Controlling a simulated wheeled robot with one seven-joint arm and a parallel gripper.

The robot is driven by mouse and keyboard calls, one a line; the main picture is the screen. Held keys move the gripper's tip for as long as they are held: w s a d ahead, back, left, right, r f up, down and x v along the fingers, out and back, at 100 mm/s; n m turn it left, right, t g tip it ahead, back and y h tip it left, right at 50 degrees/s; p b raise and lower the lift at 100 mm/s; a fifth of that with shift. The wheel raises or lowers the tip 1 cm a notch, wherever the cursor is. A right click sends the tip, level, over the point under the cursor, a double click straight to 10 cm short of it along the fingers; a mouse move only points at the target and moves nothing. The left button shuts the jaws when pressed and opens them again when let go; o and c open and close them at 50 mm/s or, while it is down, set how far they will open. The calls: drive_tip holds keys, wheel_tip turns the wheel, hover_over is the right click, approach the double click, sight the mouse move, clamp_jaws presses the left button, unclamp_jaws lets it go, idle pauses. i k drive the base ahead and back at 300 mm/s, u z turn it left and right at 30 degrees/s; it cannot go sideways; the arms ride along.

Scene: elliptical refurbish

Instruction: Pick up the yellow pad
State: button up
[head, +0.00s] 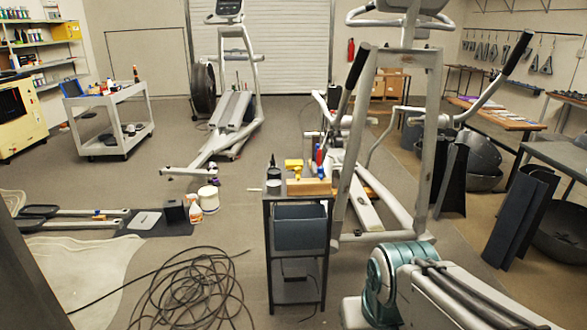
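A small yellow object (293,166) sits on top of the narrow dark cart (268,235) near the middle of the head view. It may be the yellow pad, but it is too small to be sure of its shape. A tan-orange block (308,187) lies just in front of it at the cart's top edge. A red and blue handled item (319,158) stands at its right, and a dark bottle (273,172) at its left. My gripper is not in view.
A coiled black cable (190,295) lies on the floor left of the cart. An elliptical machine (433,140) stands close behind and right of the cart. A white bottle (196,209) and bucket (208,198) stand on the floor at left. A wheeled trolley (112,148) is farther back.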

sight(290, 165)
drive_tip(key=u, duration=0.4)
drive_tip(key=k, duration=1.05)
drive_tip(key=u, duration=0.85)
drive_tip(key=i, duration=3.85)
drive_tip(key=z, duration=0.7)
drive_tip(key=i, duration=1.45)
drive_tip(key=z, duration=1.75)
drive_tip(key=i, duration=0.7)
drive_tip(key=z, duration=0.95)
drive_tip(key=i, duration=0.4)
drive_tip(key=z, duration=0.25)
